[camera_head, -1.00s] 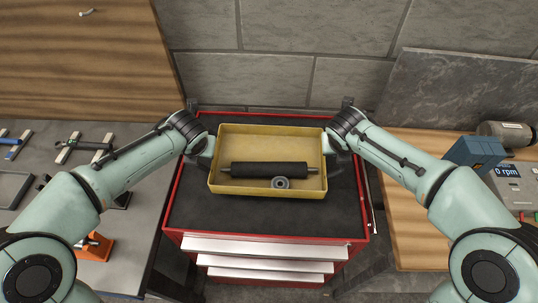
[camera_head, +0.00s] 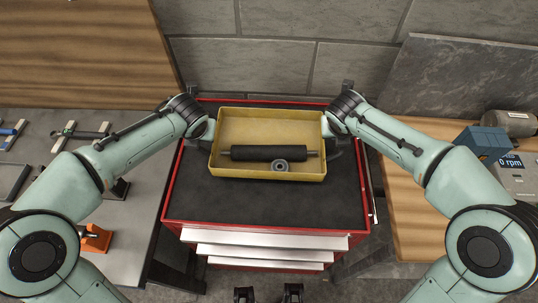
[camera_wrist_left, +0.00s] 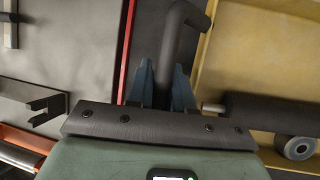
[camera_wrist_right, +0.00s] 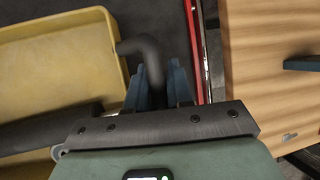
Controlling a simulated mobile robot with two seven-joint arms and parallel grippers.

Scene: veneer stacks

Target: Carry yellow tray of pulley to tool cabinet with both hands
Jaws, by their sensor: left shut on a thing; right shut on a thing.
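The yellow tray (camera_head: 268,174) is held level between my two arms over the dark top of the red tool cabinet (camera_head: 265,208). I cannot tell whether it touches the top. A dark roller with thin end shafts (camera_head: 265,153) and a small grey pulley (camera_head: 280,166) lie inside it. My left gripper (camera_wrist_left: 163,85) is shut on the tray's dark bent handle (camera_wrist_left: 180,35) on the left side. My right gripper (camera_wrist_right: 160,82) is shut on the matching dark handle (camera_wrist_right: 140,48) on the right side. In the head view the wrists hide both sets of fingers.
A grey bench (camera_head: 125,235) with clamps and an orange tool (camera_head: 95,238) stands left. A wooden bench (camera_head: 415,220) with a blue vise (camera_head: 482,140) and an rpm display unit (camera_head: 510,165) stands right. A stone wall is behind. The cabinet top's front is clear.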

